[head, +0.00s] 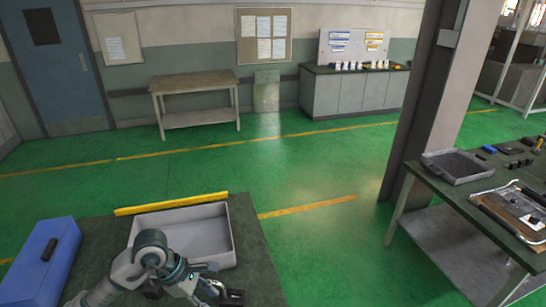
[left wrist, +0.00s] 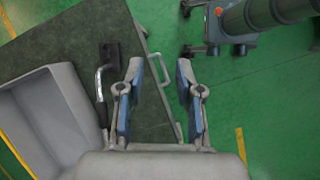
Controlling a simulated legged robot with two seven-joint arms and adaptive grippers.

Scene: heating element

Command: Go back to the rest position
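My left gripper (head: 222,290) is at the lower middle of the head view, over the near right part of the dark table with the grey tray. In the left wrist view its two blue-padded fingers (left wrist: 158,78) are spread wide apart with nothing between them. A bent metal tube with a black end (left wrist: 103,80) lies on the dark table to the left of the fingers, apart from them and partly hidden by the gripper. My right gripper is not in view.
A grey tray (head: 231,211) stands on the near table (head: 262,262), with a blue box (head: 25,262) at its left and a yellow bar (head: 172,204) behind it. A worktable (head: 407,172) with parts stands at right beside a pillar (head: 424,95). Green floor between is clear.

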